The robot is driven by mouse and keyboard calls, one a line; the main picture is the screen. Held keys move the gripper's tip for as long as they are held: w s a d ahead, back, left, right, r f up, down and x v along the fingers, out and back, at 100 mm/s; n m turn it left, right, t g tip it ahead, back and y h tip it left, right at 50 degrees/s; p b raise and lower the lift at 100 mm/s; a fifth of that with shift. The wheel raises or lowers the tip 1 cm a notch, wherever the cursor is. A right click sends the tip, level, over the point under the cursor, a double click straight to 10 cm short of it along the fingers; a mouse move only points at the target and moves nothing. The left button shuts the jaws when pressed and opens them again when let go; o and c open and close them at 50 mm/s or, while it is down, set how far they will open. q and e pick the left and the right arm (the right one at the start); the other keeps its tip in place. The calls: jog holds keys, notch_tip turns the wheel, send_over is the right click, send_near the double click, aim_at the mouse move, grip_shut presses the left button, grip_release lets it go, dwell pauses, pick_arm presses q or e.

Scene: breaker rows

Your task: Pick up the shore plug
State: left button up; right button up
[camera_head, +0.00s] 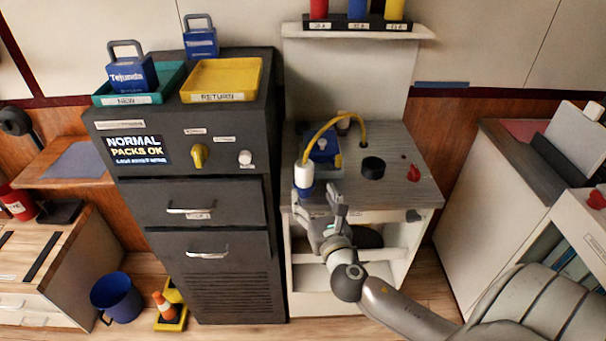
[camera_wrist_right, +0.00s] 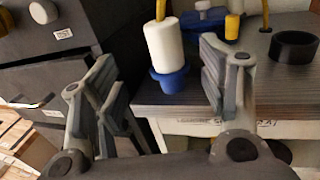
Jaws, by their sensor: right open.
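The shore plug (camera_head: 304,175) is a white cylinder with a blue collar and a yellow cable rising from its top. It is upright at the front left corner of the grey bench top; I cannot tell how its base is supported. The cable arcs back to the bench. My right gripper (camera_head: 329,213) is open and empty, just in front of and below the plug. In the right wrist view the plug (camera_wrist_right: 164,46) appears between the two fingers (camera_wrist_right: 158,68), beyond them and apart from them. My left gripper is not in view.
A blue box (camera_head: 324,148) is behind the plug, and a black ring (camera_head: 372,167) and red knob (camera_head: 413,173) are to its right on the bench top (camera_head: 345,185). A dark cabinet (camera_head: 215,200) stands close on the left. Yellow (camera_head: 222,80) and teal trays (camera_head: 168,85) are on it.

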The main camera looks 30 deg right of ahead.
aim_at(307, 174)
jog(key=x, duration=0.4)
jog(key=shift+w+d+r+p, duration=0.1)
jog(key=shift+w+r+p, duration=0.2)
jog(key=shift+d+p+x, duration=0.15)
jog(key=shift+p+x, duration=0.1)
jog(key=shift+x, duration=1.3)
jog(key=shift+d+p+x, duration=0.1)
jog(key=shift+p+x, duration=0.1)
jog(key=shift+x, duration=1.4)
jog(key=shift+s+f, duration=0.1)
jog(key=shift+f, duration=0.05)
jog(key=c, duration=1.5)
